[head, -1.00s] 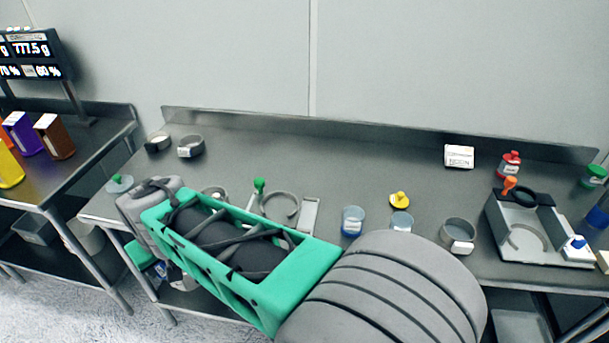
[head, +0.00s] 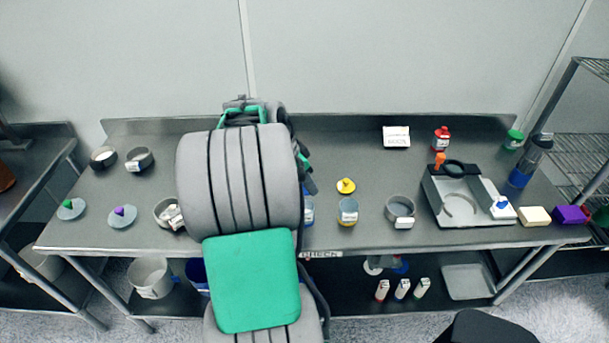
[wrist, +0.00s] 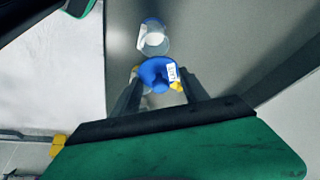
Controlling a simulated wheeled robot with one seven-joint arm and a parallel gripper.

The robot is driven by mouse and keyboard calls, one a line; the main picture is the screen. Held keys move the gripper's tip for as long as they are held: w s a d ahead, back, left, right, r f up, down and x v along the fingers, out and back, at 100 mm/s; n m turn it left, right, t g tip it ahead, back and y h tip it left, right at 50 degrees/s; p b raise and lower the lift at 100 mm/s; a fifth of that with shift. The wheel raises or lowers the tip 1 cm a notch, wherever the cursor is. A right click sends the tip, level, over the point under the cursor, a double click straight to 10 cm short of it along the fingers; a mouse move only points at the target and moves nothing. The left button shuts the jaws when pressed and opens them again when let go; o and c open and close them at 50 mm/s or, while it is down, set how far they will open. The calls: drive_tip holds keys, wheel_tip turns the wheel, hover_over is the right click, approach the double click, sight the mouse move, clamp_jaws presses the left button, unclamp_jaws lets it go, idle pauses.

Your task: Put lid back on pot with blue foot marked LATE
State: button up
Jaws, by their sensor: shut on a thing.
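In the wrist view my gripper (wrist: 158,82) is shut on a blue, round piece (wrist: 155,70) with a small white label whose writing is too small to read. Yellow shows at both sides of it. A clear cup-like pot (wrist: 153,42) with some blue at its far end is just beyond it, apart from my fingers as far as I can tell. I cannot read LATE anywhere.
Another clear pot (head: 347,212) stands to its right, with a yellow-knobbed lid (head: 346,186) behind it. Lids with green (head: 71,209) and purple (head: 122,216) knobs lie at left.

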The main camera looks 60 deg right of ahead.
drive_tip(key=shift+s+d+f, duration=0.1)
drive_tip(key=shift+s, duration=0.1)
wheel_tip(320, 180, down, 6)
drive_tip(key=b, duration=0.4)
drive_tip(key=shift+f, duration=0.1)
drive_tip(key=shift+w+a+b, duration=0.2)
drive_tip(key=shift+b, duration=0.15)
idle(0.3)
drive_tip(key=shift+f+b, duration=0.2)
drive_tip(key=shift+b, duration=0.45)
idle(1.2)
idle(0.3)
drive_tip(key=o, duration=1.4)
drive_tip(key=o, duration=0.5)
